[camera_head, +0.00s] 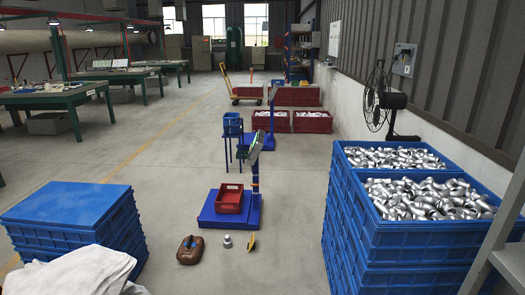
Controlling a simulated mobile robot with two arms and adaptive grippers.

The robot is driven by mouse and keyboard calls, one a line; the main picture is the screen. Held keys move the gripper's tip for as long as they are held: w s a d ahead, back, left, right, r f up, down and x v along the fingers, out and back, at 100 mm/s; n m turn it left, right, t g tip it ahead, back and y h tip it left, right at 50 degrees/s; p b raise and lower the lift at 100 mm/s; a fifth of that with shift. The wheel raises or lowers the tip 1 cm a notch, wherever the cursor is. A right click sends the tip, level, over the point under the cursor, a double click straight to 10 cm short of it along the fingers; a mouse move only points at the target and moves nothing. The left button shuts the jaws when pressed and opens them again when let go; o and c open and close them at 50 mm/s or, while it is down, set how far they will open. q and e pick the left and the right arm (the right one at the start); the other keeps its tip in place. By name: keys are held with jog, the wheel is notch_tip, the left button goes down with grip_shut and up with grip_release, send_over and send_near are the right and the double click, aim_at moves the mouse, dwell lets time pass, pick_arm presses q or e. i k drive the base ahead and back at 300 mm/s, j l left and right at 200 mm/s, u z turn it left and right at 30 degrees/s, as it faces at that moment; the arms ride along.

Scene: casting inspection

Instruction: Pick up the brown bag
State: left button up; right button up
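The brown bag (190,251) sits on the concrete floor in the lower middle of the head view, in front of the blue floor scale (214,222). It is small and rounded, with a dark patch on top. Neither of my grippers is in view, and nothing touches the bag from above.
A silver part (227,242) and a yellow item (252,243) lie right of the bag. Blue crates of metal parts (400,232) stand right. Stacked blue crates (70,204) and white cloth (75,274) are left. The floor in front of the bag is clear.

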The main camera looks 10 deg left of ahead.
aim_at(189, 253)
jog(key=i+u, duration=0.2)
jog(key=i, duration=0.5)
jog(key=i+u, duration=0.2)
jog(key=i, duration=0.5)
jog(key=i+l+u, duration=0.2)
jog(key=i, duration=0.5)
